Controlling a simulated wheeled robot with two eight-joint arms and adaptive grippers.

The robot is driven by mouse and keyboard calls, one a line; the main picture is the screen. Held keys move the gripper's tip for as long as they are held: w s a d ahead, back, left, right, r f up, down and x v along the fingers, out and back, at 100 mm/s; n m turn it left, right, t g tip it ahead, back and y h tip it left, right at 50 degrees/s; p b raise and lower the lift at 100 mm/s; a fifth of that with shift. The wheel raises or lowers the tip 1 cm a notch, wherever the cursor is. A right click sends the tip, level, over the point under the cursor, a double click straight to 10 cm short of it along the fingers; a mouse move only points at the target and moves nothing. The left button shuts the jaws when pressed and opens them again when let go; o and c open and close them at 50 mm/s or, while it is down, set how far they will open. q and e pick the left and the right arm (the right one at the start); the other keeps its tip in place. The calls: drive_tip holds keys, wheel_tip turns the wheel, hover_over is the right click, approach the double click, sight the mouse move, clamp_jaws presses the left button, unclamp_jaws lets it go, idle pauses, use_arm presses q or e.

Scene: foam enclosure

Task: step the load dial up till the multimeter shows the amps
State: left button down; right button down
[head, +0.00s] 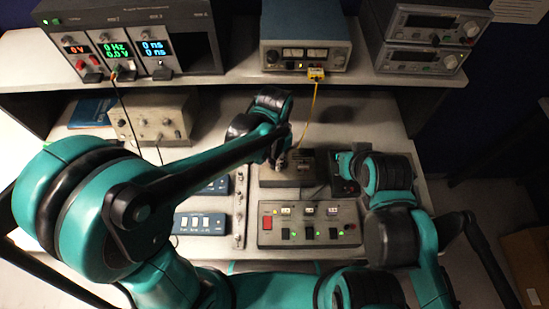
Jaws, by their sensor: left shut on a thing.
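My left gripper (278,158) reaches down to the left part of a dark grey box (306,164) on the bench. It is shut on a small knob there, which I take to be the load dial; the fingers and arm hide most of it. The dial's setting cannot be read. My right gripper (346,176) is low at the right of that box, partly covered by my own arm, and its fingers are too dark and small to judge. I cannot pick out the multimeter or an amps reading for sure.
A grey panel (308,225) with a red switch and green lights lies in front of the box. Blue modules (200,223) are to its left. A yellow cable (312,105) hangs from the shelf instrument (305,42). A rack with lit displays (115,48) stands upper left.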

sight(274, 162)
use_arm(q)
drive_tip(key=c, duration=1.3)
unclamp_jaws()
wheel_tip(274, 162, up, 12)
drive_tip(key=s+a+f+n+t+b, duration=0.1)
drive_tip(key=a+n+t, duration=0.1)
drive_tip(key=a, duration=0.4)
drive_tip(key=s+a+f+n+t+b, duration=0.1)
drive_tip(key=s+a+f+n+t, duration=0.1)
drive_tip(key=a+n, duration=0.2)
drive_tip(key=s+a+f+n+t+b, duration=0.1)
drive_tip(key=s+a+f+n+t, duration=0.1)
drive_tip(key=a, duration=0.6)
drive_tip(key=shift+s+n+t, duration=0.2)
drive_tip(key=shift+n+t, duration=0.3)
drive_tip(key=shift+t, duration=0.1)
